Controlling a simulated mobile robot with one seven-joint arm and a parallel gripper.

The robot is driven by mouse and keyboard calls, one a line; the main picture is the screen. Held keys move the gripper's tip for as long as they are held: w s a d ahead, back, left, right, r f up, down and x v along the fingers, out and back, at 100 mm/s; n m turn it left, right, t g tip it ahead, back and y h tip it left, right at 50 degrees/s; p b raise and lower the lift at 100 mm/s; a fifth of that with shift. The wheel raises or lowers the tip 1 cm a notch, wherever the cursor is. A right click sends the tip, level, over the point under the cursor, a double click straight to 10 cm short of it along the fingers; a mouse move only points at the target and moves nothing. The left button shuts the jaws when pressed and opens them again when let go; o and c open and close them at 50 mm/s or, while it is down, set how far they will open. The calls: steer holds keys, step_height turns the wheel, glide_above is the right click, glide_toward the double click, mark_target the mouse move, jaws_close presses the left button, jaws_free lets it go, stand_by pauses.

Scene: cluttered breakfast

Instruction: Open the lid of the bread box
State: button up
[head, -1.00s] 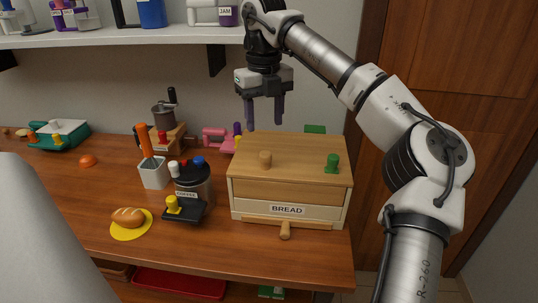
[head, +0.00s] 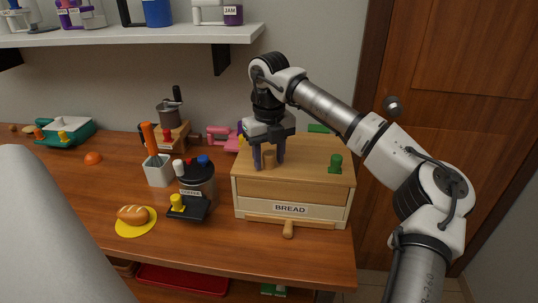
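The bread box (head: 291,209) is a wooden box with a "BREAD" label, standing at the right end of the wooden table. Its lid (head: 312,158) lies flat and closed on top. A round wooden knob (head: 269,159) stands on the lid's left part, and a green knob (head: 335,163) on its right part. My gripper (head: 268,166) points straight down over the lid. Its two fingers are apart, one on each side of the wooden knob in the picture. I cannot tell whether they touch it.
A coffee canister (head: 198,182) and a black stand with a yellow knob (head: 187,207) are left of the box. A white utensil holder (head: 158,170) and a bread loaf (head: 132,214) are further left. A shelf (head: 130,36) hangs above at the back left.

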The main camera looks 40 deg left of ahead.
jaws_close()
steer(key=shift+r, duration=0.1)
steer(key=shift+r, duration=0.1)
